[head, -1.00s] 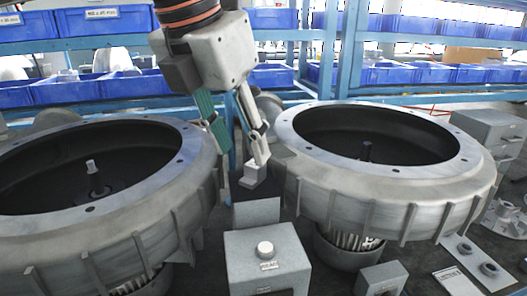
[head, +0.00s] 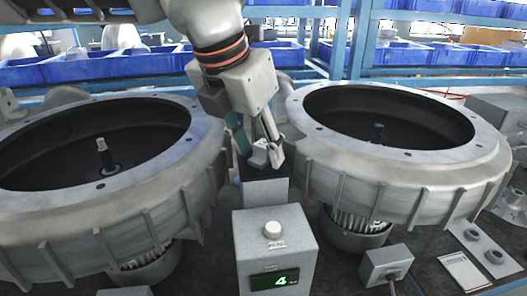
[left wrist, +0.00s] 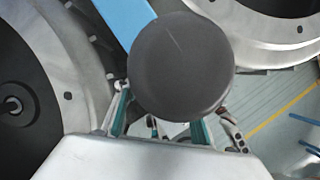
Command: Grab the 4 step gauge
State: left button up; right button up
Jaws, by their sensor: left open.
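A small light grey stepped block (head: 259,156), which looks like the step gauge, sits above a grey block-like stand between the two blower housings in the head view. No number is readable on it. My left gripper (head: 257,146) points down over it, with its fingers apart on either side. I cannot tell whether the fingers touch it. In the left wrist view, the fingers (left wrist: 160,127) are spread, and a large dark round shape (left wrist: 181,66) hides much of the space beyond them. My right gripper is in neither view.
Large round blower housings stand at left (head: 95,195) and right (head: 400,165), close to my left arm. A grey box (head: 274,245) with a knob and a green display reading 4 stands in front. Blue bins (head: 430,72) line the shelves behind.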

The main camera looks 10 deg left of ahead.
pick_arm(q)
grip_shut()
jog(key=shift+r, duration=0.15)
